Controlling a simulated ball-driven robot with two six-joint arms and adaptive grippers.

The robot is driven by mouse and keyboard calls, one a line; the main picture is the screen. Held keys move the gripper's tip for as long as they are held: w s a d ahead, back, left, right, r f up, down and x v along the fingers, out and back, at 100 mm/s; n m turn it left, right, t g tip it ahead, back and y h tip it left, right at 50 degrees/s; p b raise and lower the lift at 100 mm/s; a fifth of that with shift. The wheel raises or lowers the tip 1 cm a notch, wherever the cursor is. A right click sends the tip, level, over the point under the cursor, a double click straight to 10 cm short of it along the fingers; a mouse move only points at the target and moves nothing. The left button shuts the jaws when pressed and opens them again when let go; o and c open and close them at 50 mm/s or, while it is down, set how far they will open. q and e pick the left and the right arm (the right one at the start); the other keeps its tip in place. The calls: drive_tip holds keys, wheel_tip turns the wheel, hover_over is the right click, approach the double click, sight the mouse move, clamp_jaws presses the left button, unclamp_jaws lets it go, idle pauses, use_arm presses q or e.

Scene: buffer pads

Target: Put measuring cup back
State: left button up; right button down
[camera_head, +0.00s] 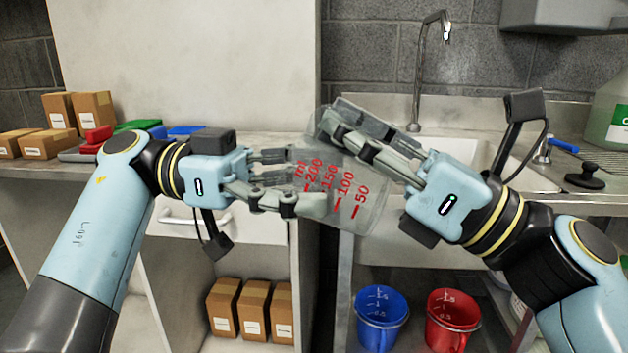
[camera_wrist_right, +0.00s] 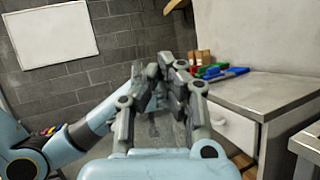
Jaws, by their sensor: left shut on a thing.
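The measuring cup (camera_head: 372,212) is clear plastic with red ml marks from 50 to 200. It is held tilted in the air in the middle of the head view, in front of the counter and sink. My left gripper (camera_head: 306,182) is shut on its left side, near the 200 mark. My right gripper (camera_head: 332,124) reaches in from the right, its fingers overlapping the cup's upper part. Whether they touch the cup is unclear. In the right wrist view, the right gripper's fingers (camera_wrist_right: 158,75) lean towards each other at the tips; the cup is hard to make out between them.
Small cardboard boxes (camera_head: 91,110) and red, green and blue items lie on the left counter. Behind are a sink (camera_head: 460,150) and a tap (camera_head: 418,80). A blue bucket (camera_head: 381,325), a red bucket (camera_head: 452,328) and more boxes (camera_head: 253,308) stand below.

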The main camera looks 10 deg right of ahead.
drive_tip(key=c, duration=1.4)
unclamp_jaws()
drive_tip(key=shift+s, duration=0.15)
drive_tip(key=shift+f+g, duration=0.1)
drive_tip(key=shift+g, duration=0.2)
